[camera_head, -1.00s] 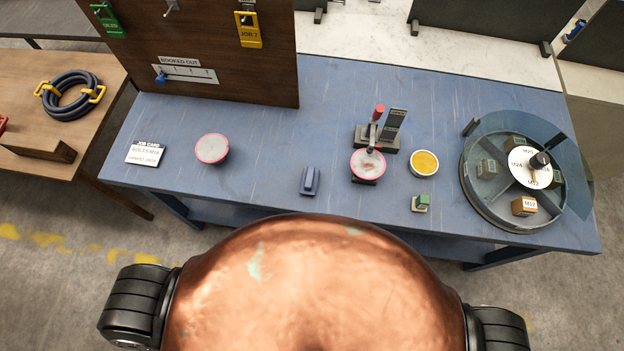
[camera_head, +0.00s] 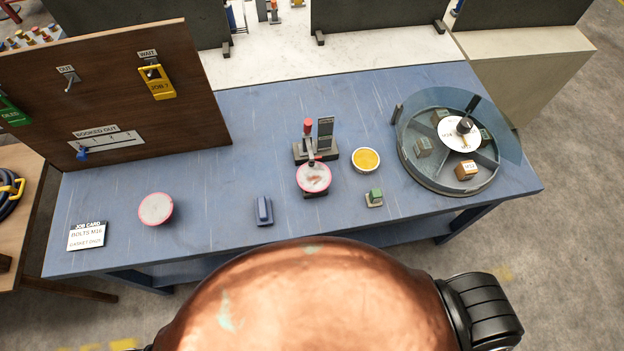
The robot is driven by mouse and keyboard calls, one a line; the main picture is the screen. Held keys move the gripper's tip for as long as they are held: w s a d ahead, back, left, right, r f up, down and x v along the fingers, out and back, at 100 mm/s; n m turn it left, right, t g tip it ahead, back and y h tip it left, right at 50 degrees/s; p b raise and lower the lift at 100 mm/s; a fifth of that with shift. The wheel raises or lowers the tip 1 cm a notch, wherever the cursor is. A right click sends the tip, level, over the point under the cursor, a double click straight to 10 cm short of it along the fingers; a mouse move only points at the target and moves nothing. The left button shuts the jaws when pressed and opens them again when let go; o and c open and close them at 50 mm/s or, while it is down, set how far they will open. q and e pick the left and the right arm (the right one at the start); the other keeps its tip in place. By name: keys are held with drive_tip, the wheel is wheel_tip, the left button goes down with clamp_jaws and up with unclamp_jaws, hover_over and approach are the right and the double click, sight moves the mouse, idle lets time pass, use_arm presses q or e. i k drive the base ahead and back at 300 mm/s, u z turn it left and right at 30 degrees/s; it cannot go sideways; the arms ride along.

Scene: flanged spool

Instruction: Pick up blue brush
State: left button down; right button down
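A small blue block-shaped piece with a raised ridge along its top (camera_head: 264,210), which looks like the blue brush, lies near the front edge of the blue table (camera_head: 215,195). It stands alone, between a pink-rimmed pale disc and the stand with the red-topped lever. Nothing touches it. Neither of my grippers shows in the head view, so I cannot tell whether they are open or shut.
A pink-rimmed disc (camera_head: 155,208) and a job card (camera_head: 87,235) lie left. A red-topped lever stand (camera_head: 309,150), yellow-filled bowl (camera_head: 366,160), small green-topped block (camera_head: 374,197) and round divided tray (camera_head: 405,165) are right. A wooden board (camera_head: 120,90) stands back left.

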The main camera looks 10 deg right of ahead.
sight(264, 213)
drive_tip(key=k, duration=1)
drive_tip(key=z, duration=1.35)
drive_tip(key=i, duration=1.8)
drive_tip(key=u, duration=2.05)
